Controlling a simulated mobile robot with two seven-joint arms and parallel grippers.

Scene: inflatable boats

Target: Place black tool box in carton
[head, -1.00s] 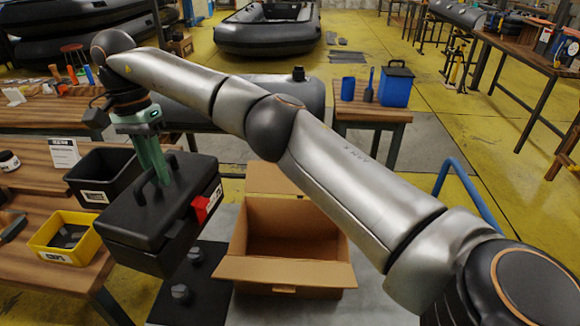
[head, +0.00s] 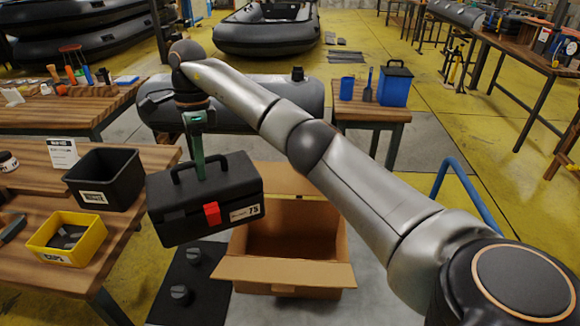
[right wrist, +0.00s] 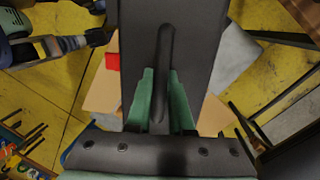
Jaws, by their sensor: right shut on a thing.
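The black tool box (head: 205,197) with a red latch hangs in the air from its top handle. My right gripper (head: 199,172) is shut on that handle; the green fingers (right wrist: 162,105) also show on the handle in the right wrist view. The open cardboard carton (head: 285,275) stands below and to the right, flaps spread. The box overlaps the carton's left edge in the head view and hides part of it. The inside of the carton that shows is empty. My left gripper is not in view.
A wooden bench at left holds a black bin (head: 105,180) and a yellow bin (head: 68,236). A black base with knobs (head: 186,285) sits left of the carton. A small table behind carries a blue box (head: 395,85). A grey inflatable tube (head: 240,105) lies behind.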

